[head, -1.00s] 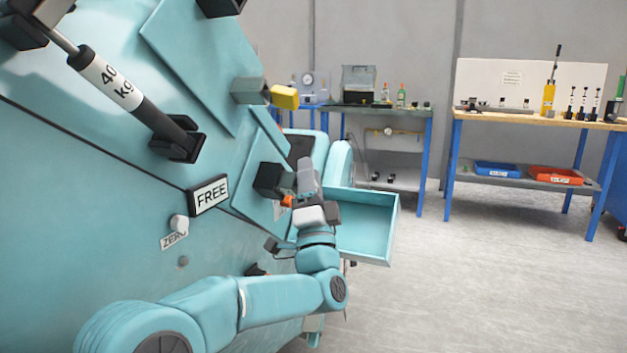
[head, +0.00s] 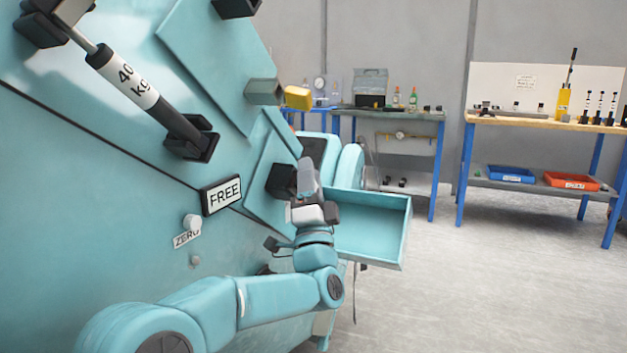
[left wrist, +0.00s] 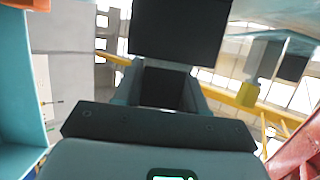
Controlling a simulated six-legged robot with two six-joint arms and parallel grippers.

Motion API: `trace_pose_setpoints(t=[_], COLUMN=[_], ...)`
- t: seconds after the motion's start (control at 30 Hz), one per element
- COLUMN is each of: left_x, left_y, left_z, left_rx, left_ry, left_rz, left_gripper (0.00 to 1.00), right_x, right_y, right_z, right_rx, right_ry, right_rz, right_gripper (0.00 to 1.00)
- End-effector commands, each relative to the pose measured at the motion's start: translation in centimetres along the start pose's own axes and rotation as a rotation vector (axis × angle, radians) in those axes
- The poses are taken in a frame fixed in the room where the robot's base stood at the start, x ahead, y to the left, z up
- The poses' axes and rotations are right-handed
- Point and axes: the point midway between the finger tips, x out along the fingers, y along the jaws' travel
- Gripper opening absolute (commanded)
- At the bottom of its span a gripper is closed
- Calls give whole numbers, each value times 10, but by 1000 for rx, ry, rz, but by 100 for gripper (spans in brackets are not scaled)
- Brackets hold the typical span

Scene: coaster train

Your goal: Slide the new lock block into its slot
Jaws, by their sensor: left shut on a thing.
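My left gripper (head: 306,182) is shut at the sloping face of the teal machine, right beside a dark block-like housing (head: 281,180). The thing it holds is mostly hidden by the fingers and wrist, so I cannot tell how far it sits in a slot. In the left wrist view a large dark block (left wrist: 180,30) fills the top middle, just beyond the fingers. A yellow block (head: 298,97) sits at the end of a grey-green bracket (head: 264,91) higher on the machine. My right gripper is not in view.
An open teal drawer (head: 372,252) juts out just right of my left wrist. Workbenches (head: 540,119) stand at the back; the floor at right is clear.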

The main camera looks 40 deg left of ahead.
Motion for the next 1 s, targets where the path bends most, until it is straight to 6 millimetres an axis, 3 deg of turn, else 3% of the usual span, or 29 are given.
trace_pose_setpoints(t=[0.03,0.1,0.4,0.57,1.0], left_x=[0,0,0,0,-114], left_y=[-1,-1,0,0,0], left_z=[0,0,0,0,-1], left_rx=[0,0,0,0,0], left_ry=[0,0,0,0,4], left_rz=[-2,-2,1,1,5], left_gripper=[50,70,70,70,70], right_x=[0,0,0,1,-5], right_y=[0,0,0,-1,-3], right_z=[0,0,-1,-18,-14], right_rx=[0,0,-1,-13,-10], right_ry=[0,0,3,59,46], right_rz=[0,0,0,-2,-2], right_gripper=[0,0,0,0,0])
